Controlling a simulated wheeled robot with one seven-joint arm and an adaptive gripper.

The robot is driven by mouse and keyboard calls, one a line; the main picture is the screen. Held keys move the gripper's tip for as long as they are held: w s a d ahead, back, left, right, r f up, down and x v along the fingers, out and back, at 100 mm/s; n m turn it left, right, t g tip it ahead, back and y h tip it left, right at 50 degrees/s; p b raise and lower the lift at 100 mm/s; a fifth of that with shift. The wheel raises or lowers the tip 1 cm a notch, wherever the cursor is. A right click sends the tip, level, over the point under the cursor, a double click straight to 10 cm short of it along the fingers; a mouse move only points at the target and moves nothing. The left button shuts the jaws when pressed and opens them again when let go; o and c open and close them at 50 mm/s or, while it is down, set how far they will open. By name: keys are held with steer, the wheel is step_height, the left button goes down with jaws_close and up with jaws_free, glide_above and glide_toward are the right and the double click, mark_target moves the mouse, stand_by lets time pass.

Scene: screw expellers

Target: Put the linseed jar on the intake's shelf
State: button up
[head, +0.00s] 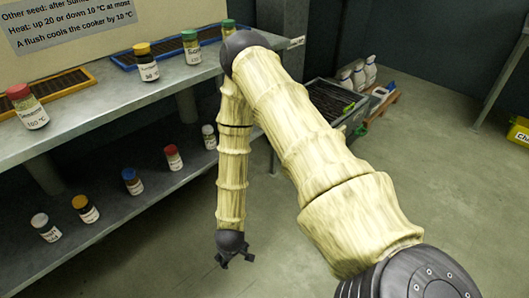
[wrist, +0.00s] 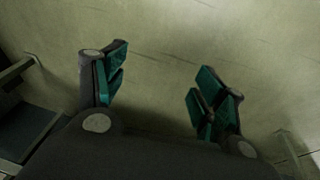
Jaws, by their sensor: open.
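My gripper (head: 236,258) hangs low over the floor, to the right of the lower shelf, pointing down. It is open and empty; the wrist view (wrist: 163,90) shows its teal pads apart with only floor between them. Several small jars stand upright on the lower shelf: white-capped (head: 45,228), orange-capped (head: 86,209), blue-capped (head: 133,181), red-capped (head: 173,158) and white-capped (head: 209,137). Their labels are too small to read, so I cannot tell which jar is linseed. No shelf is readably marked as the intake's.
The upper shelf (head: 105,98) holds a red-capped jar (head: 28,107), a yellow-capped jar (head: 146,62) and green-capped jars (head: 191,48), beside trays. A grey crate (head: 335,103) and white bottles (head: 358,76) stand behind. The floor at right is clear, with a yellow box (head: 519,131) beyond.

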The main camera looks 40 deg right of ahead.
steer(key=s+a+r+g, duration=0.1)
steer(key=s, duration=0.9)
steer(key=s+a+g+y, duration=0.1)
steer(key=s+a, duration=0.1)
steer(key=s, duration=0.9)
steer(key=shift+r+m+g, duration=0.4)
steer(key=shift+w+r, duration=0.1)
step_height(320, 180, up, 27)
steer(key=p, duration=2.7)
steer(key=shift+r, duration=0.2)
